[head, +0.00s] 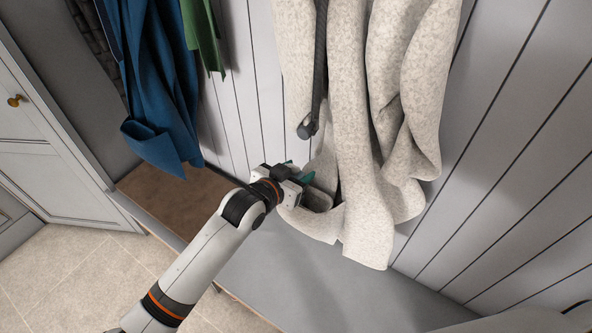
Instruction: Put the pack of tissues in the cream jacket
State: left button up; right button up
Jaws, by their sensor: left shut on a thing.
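The cream jacket (357,150) hangs in speckled folds against the panelled wall, its lower hem over the bench. My left gripper (300,180) is at the jacket's lower left side, close against its folds. It is shut on a small teal thing, which I take for the pack of tissues (307,177). Only small teal bits show around the jaws; the rest is hidden by the gripper. Whether a pocket opening lies there, or whether the pack touches the cloth, I cannot tell. My right gripper is not in view.
A dark rod-like thing (318,75) hangs down in front of the jacket, just above my left gripper. A blue garment (163,90) and a green one (203,35) hang at left. The grey bench (300,265) below is clear. A cabinet (50,150) stands far left.

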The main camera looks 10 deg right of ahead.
pick_arm(q)
jog(key=o, duration=1)
jog(key=shift+s, duration=0.1)
jog(key=shift+c, duration=0.2)
jog(key=shift+r, duration=0.15)
jog(key=b+v, duration=0.1)
jog(key=v, duration=1.1)
jog(key=shift+r, duration=0.35)
jog(key=shift+a, duration=0.1)
